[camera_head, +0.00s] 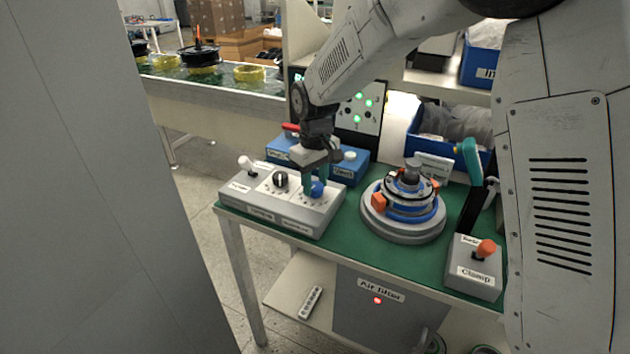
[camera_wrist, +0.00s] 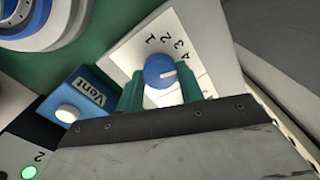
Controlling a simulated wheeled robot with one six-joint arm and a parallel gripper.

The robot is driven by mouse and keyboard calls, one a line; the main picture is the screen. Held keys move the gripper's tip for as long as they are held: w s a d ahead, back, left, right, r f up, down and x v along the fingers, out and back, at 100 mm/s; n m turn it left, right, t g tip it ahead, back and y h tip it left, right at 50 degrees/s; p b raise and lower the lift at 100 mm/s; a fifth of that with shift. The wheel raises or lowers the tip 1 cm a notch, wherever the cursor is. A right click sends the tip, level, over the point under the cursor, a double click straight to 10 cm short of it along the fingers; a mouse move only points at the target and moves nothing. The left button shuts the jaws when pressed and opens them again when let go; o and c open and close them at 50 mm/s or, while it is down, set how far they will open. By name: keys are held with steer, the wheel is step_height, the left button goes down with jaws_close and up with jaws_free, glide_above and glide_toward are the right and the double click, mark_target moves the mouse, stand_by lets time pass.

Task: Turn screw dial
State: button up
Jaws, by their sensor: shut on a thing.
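The blue screw dial (camera_head: 317,188) sits at the right end of a grey control box (camera_head: 300,215) on the green bench top. My gripper (camera_head: 316,178) points down over it. In the wrist view, my gripper's green fingers (camera_wrist: 160,92) stand on both sides of the round blue dial (camera_wrist: 158,71) and are shut on it. The white mark on the dial points toward the right side of the picture. The finger tips partly hide the dial in the head view.
The same box carries a black knob (camera_head: 280,179) and a white-tipped lever (camera_head: 246,164). A blue box with the Vent button (camera_head: 349,156) stands behind. The round motor fixture (camera_head: 404,226) is to the right, then the Clamp box (camera_head: 474,270) with an orange lever.

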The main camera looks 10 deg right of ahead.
mark_target(315, 186)
stand_by(0.4)
steer(key=o, duration=1)
steer(key=shift+r, duration=3.95)
